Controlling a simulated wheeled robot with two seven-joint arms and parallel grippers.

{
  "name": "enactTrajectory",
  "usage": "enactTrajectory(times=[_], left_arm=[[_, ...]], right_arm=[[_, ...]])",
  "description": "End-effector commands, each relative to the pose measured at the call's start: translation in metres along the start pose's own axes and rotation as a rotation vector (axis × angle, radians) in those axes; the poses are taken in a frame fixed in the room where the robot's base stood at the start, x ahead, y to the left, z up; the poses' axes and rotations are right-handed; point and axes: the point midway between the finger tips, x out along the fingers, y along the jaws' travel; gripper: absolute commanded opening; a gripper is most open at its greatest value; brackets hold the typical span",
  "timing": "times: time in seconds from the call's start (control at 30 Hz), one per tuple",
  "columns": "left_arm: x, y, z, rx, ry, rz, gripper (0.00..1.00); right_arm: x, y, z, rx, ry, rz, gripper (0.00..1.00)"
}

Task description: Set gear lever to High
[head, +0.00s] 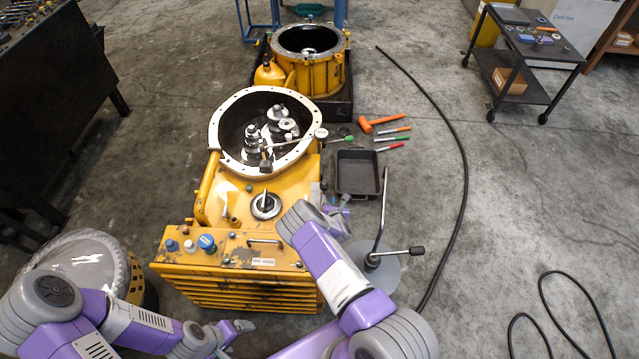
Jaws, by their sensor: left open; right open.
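The yellow transmission housing (230,205) stands in the middle of the head view, its round end open with shafts and gears inside. A short upright lever on a round dark-and-light base (265,206) sits on its top; it looks like the gear lever, but its position marking is too small to read. My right gripper (338,203) is open just right of the housing, partly hidden by its own arm, apart from the lever. My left gripper (243,328) is open and empty in front of the housing's lower front edge.
A control panel with a blue knob (207,243) is on the housing's front. A black tray (358,172), an orange hammer (379,123) and screwdrivers lie to the right. A grey-based stand with a bent rod (374,262) is near my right arm. A black hose crosses the floor.

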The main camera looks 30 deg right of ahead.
Motion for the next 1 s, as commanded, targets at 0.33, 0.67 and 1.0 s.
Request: enactTrajectory(times=[0.33, 0.67, 1.0], left_arm=[[0.013, -0.005, -0.001, 0.0, 0.0, 0.0, 0.84], [0.034, -0.013, -0.001, 0.0, 0.0, 0.0, 0.84], [0.042, -0.016, -0.002, 0.0, 0.0, 0.0, 0.84]], right_arm=[[0.028, 0.024, 0.01, -0.238, -0.082, 0.075, 0.65], [0.072, 0.026, 0.012, -0.233, -0.08, 0.073, 0.65], [0.09, 0.029, 0.015, -0.234, -0.078, 0.073, 0.65]])
